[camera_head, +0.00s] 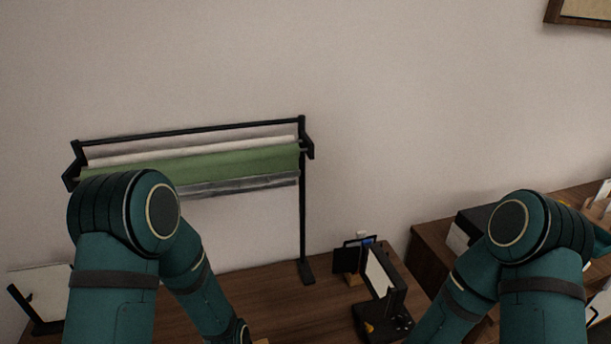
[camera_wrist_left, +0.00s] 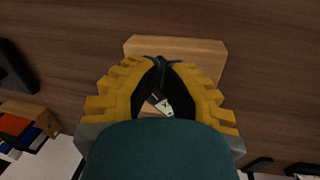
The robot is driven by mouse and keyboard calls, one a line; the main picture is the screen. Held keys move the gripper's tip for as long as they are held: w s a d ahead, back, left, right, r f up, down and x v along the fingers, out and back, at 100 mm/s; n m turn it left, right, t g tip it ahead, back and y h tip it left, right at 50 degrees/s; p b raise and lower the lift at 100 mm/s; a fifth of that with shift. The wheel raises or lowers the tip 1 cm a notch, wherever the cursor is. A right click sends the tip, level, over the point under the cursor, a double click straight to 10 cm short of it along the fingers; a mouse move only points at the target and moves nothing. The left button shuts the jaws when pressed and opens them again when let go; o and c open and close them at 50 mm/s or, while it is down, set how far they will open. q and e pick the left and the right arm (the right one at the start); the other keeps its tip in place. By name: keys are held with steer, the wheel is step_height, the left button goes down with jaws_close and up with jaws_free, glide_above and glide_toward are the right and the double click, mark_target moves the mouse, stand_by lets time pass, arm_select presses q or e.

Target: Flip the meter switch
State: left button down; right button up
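In the left wrist view a pale wooden block (camera_wrist_left: 182,46) lies on the dark wood table beyond my left gripper (camera_wrist_left: 162,65). Its yellow ridged fingers curve toward each other, with the dark tips close together over the block. A small white piece with a dark mark (camera_wrist_left: 165,107) shows in the gap between the fingers. I cannot tell whether it belongs to a meter or whether the fingers touch it. No meter switch is clearly visible. In the head view both forearms reach down, and both grippers are below the frame.
A black rack with white, green and grey rolls (camera_head: 190,165) stands at the back left of the table (camera_head: 265,285). A dark device with a white panel (camera_head: 383,285) stands near the right edge. A wooden cabinet (camera_head: 430,252) is at right.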

arm_select(q)
steer(key=shift+t+h, duration=0.5)
steer(key=shift+h, duration=0.3)
steer(key=s+f, duration=0.1)
steer(key=s+d+f+b, duration=0.1)
steer(key=s+f, duration=0.1)
steer(key=shift+s+d, duration=0.15)
steer(key=shift+s, duration=0.05)
arm_select(e)
steer(key=shift+s+f, duration=0.15)
steer(key=shift+f, duration=0.7)
arm_select(q)
steer(key=shift+s+d+m+t+h, duration=0.25)
steer(key=shift+s+m+t+h, duration=0.05)
steer(key=shift+s, duration=0.05)
arm_select(e)
steer(key=shift+f, duration=0.15)
arm_select(q)
steer(key=shift+w, duration=0.1)
